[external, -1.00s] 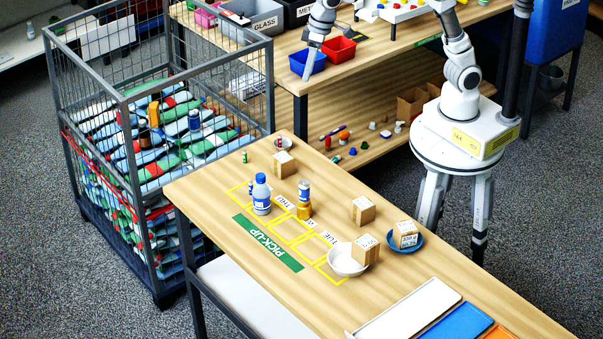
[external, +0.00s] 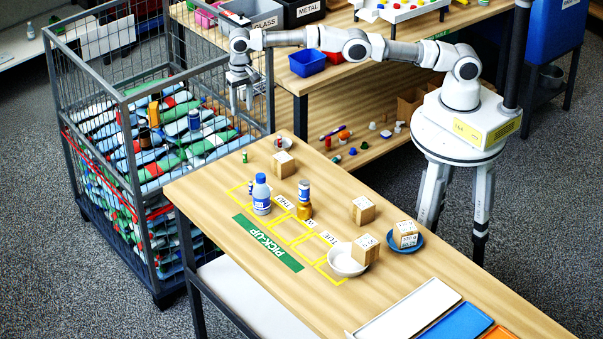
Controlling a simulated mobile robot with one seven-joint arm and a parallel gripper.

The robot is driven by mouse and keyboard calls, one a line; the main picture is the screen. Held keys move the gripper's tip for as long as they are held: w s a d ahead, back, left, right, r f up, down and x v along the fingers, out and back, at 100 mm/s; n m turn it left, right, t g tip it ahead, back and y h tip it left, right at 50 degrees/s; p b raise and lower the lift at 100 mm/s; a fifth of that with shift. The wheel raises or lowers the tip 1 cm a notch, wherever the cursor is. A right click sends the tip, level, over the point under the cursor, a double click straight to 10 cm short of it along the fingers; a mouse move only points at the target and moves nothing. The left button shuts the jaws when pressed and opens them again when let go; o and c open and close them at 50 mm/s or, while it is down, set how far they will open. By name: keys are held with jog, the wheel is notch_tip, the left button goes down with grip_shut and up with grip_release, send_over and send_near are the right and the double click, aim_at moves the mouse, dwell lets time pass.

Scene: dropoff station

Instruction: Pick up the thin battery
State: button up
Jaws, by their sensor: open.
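A small thin green cylinder (external: 244,156) stands near the far-left corner of the wooden table; it looks like a battery, but it is too small to be sure.
Wooden blocks (external: 284,164), a stacked can and jar (external: 304,200), a white bowl (external: 343,262) and a blue dish (external: 418,243) stand on the table.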

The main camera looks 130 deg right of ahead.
jog(key=f, duration=0.2)
jog(key=b, duration=0.8)
send_over(244, 150)
notch_tip(244, 150, down, 10)
jog(key=shift+f, duration=3.45)
grip_shut()
